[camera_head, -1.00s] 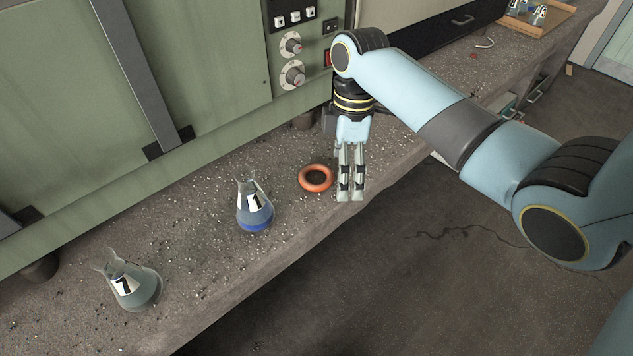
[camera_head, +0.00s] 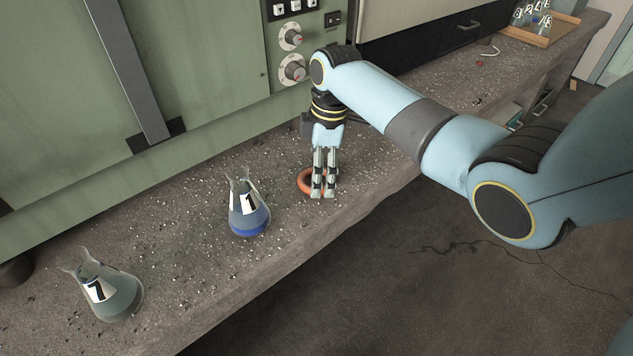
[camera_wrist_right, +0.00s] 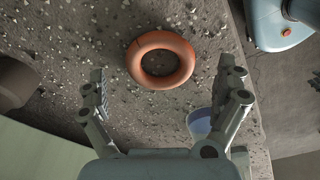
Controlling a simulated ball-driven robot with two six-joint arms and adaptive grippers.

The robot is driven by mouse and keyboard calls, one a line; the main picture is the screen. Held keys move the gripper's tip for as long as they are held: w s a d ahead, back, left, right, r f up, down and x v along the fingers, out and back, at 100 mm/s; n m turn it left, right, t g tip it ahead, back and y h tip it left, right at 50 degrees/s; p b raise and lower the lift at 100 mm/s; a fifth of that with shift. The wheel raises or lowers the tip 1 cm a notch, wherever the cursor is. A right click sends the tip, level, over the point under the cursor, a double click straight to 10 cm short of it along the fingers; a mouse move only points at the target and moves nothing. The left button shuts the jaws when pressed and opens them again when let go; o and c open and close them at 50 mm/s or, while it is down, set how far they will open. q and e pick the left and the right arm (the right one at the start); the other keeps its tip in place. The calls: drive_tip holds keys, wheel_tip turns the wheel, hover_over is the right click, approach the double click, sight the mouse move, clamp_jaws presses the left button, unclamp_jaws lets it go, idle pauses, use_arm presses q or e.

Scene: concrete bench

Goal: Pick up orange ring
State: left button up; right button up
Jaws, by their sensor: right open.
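The orange ring (camera_head: 304,181) lies flat on the concrete bench, partly hidden behind my right gripper (camera_head: 323,194) in the head view. In the right wrist view the whole ring (camera_wrist_right: 160,60) shows on the speckled bench top, ahead of the fingertips and between their lines. My right gripper (camera_wrist_right: 165,85) is open and empty, with one finger to each side and the ring not held. The gripper points down over the ring's place; its exact height above the bench is hard to tell. My left gripper is not in view.
A flask with blue liquid (camera_head: 249,212) stands left of the ring, and a flask with grey-green liquid (camera_head: 104,291) stands farther left. A green cabinet (camera_head: 200,70) lines the back. The bench's front edge is close. A wooden tray (camera_head: 541,34) with flasks sits far right.

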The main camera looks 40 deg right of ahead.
drive_tip(key=shift+a+f, duration=0.15)
drive_tip(key=shift+f, duration=0.7)
drive_tip(key=c, duration=1.4)
drive_tip(key=shift+r, duration=0.1)
